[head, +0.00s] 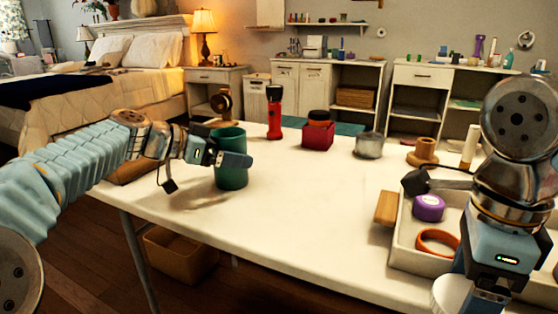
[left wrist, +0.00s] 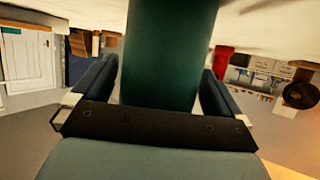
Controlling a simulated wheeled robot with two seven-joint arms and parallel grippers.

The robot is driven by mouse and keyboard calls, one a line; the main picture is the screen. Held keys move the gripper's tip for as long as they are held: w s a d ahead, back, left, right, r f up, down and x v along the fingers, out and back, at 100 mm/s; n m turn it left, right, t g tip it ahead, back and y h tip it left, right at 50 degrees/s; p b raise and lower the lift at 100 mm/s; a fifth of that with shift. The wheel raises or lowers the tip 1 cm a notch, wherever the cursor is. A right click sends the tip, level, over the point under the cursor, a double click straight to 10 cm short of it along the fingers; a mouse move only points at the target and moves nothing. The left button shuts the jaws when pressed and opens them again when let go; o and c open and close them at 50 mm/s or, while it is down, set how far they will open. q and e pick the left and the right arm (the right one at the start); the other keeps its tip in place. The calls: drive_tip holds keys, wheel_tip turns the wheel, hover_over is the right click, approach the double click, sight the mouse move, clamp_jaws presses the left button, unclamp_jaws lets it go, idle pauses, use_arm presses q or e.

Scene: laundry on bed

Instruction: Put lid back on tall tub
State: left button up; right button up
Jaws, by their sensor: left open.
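The tall dark green tub (head: 230,178) stands upright on the white table at left. Its top looks dark and uncovered. My left gripper (head: 234,159) is open around its upper part, one finger on each side. In the left wrist view the tub (left wrist: 165,55) fills the space between the open fingers, with small gaps beside it. My right gripper (head: 482,302) points down at the lower right; its fingers are mostly cut off by the picture edge. A pale round thing (head: 449,293) shows beside it; I cannot tell whether it is a lid or held.
A pale tray (head: 408,259) at right holds a purple round tin (head: 429,207) and an orange ring (head: 437,242). A red jar (head: 318,131), a red flashlight (head: 275,113) and a grey pot (head: 369,145) stand farther back. The table's middle is clear.

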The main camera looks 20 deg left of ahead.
use_arm(q)
drive_tip(key=shift+c, duration=0.3)
drive_tip(key=c, duration=0.9)
drive_tip(key=shift+o, duration=0.2)
drive_tip(key=shift+r, duration=0.1)
drive_tip(key=shift+r, duration=0.55)
wheel_tip(320, 180, up, 2)
drive_tip(key=shift+r+p, duration=0.1)
drive_tip(key=shift+p, duration=0.25)
drive_tip(key=s+d+r, duration=0.2)
drive_tip(key=s+r, duration=0.7)
drive_tip(key=s, duration=0.5)
drive_tip(key=shift+r, duration=0.3)
drive_tip(key=shift+d, duration=0.1)
